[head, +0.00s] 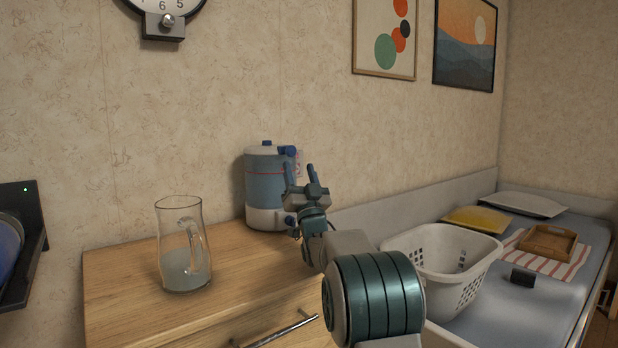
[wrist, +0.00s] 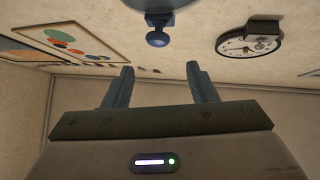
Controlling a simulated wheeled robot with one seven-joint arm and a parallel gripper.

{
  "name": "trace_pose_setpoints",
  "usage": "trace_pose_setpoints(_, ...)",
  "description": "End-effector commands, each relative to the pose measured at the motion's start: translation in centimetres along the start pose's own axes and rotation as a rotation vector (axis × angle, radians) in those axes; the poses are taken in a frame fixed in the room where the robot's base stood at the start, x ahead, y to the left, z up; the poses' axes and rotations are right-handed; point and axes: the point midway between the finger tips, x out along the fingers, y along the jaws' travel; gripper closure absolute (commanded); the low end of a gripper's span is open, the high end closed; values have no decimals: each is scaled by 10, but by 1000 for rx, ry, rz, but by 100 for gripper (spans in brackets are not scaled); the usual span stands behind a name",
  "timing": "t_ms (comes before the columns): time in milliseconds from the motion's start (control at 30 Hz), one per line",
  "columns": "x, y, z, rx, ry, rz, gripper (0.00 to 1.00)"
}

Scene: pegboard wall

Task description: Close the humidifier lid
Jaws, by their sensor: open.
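The humidifier (head: 258,185) stands at the back of the wooden cabinet, with a blue tank and white base. Its pale lid (head: 262,150) has a small blue knob and appears to lie over the tank; I cannot tell whether it is fully shut. A blue part sticks out at the lid's right side. My gripper (head: 299,174) is open and empty, in front of the tank's right side, and hides part of it. In the wrist view, a grey rounded edge with a blue knob (wrist: 157,40), likely the humidifier's, shows beyond my open fingers (wrist: 160,72).
A clear glass pitcher (head: 185,262) stands on the cabinet top (head: 120,290), left of the humidifier. A white basket (head: 440,262) is on the bed to the right. The wall is close behind the humidifier. The cabinet top between pitcher and humidifier is clear.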

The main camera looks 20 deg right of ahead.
Motion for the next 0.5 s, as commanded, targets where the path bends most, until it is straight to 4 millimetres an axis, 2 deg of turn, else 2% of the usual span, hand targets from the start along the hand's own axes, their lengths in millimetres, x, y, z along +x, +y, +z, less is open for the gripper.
trace_pose_setpoints(233, -26, -8, -30, 0, 2, -1, 48)
trace_pose_setpoints(500, -48, -12, -49, 1, 1, -2, 48)
